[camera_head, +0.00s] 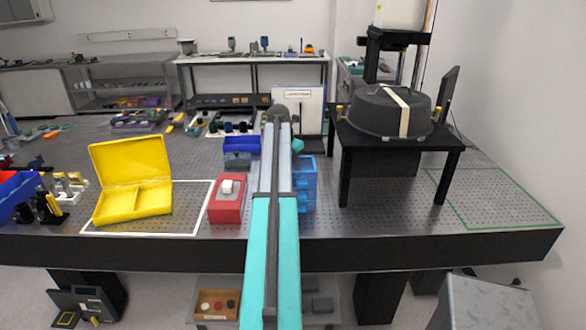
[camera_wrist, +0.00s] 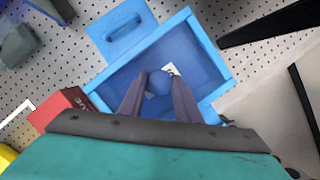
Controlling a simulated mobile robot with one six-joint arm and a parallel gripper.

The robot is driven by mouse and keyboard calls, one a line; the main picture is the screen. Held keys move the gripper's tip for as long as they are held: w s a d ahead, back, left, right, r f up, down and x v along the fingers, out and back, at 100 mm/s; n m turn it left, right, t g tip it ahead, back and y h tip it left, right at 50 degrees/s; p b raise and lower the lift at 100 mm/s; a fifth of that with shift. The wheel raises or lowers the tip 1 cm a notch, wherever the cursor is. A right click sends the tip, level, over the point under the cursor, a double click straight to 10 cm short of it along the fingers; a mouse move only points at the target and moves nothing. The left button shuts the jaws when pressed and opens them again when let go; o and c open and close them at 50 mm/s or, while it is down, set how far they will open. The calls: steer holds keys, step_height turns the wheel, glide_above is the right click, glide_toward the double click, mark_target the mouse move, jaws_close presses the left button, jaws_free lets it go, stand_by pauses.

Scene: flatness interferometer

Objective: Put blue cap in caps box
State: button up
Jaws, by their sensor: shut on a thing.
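The blue cap (camera_wrist: 158,83) is a small round blue thing between the fingertips of my gripper (camera_wrist: 158,90) in the wrist view. My gripper is shut on it, over the inside of an open light-blue box (camera_wrist: 205,65). A small white label-like patch shows inside, close to the cap. I cannot tell whether the cap touches the box floor. I see no readable label that marks the caps box. In the head view, light-blue drawer-like boxes (camera_head: 306,180) stand just right of my arm, which hides my gripper and the cap there.
A blue panel with a handle (camera_wrist: 122,32) adjoins the open box. A red box (camera_head: 228,208) with a white piece stands left of my arm. A dark blue bin (camera_head: 240,145) is behind it. An open yellow case (camera_head: 132,180) lies left; a black stand (camera_head: 398,140) stands right.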

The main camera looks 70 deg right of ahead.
steer(key=shift+f, duration=0.1)
steer(key=o, duration=0.8)
steer(key=shift+r, duration=0.2)
steer(key=b+v, duration=0.3)
steer(key=v, duration=0.8)
steer(key=shift+r, duration=0.4)
steer(key=shift+a, duration=0.15)
steer(key=shift+s, duration=0.1)
